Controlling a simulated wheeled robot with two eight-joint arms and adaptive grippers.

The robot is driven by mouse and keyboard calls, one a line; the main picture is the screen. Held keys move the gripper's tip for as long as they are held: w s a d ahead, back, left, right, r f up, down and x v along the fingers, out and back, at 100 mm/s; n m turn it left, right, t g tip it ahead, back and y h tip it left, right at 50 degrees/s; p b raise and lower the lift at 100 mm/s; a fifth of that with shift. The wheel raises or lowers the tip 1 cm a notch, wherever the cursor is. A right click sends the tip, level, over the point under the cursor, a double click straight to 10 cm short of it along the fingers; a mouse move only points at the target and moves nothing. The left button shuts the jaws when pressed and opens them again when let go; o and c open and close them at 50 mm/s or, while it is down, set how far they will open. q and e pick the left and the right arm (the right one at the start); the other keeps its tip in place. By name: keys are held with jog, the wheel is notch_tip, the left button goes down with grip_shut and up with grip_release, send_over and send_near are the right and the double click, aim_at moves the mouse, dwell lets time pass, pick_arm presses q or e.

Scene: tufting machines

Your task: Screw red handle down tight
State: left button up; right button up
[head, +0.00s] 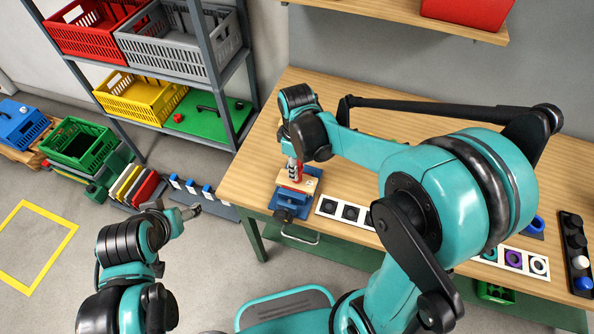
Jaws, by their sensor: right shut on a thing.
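The red handle (297,176) stands upright on a light wooden block in a blue fixture (290,201) at the left end of the wooden table. My right gripper (293,166) reaches down from above and is shut on the red handle. My right wrist hides the top of the handle and most of the fingers.
The wooden table (257,165) has a strip of white squares with black rings (350,212) right of the fixture. A black tray (574,240) lies at the right. A metal shelf holds red, grey and yellow crates (142,97). A green crate (78,143) stands near the floor.

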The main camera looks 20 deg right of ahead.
jog(key=m, duration=0.9)
jog(key=shift+f, duration=0.1)
jog(key=m, duration=0.8)
jog(key=shift+f, duration=0.1)
jog(key=o, duration=0.9)
jog(key=shift+o, duration=0.2)
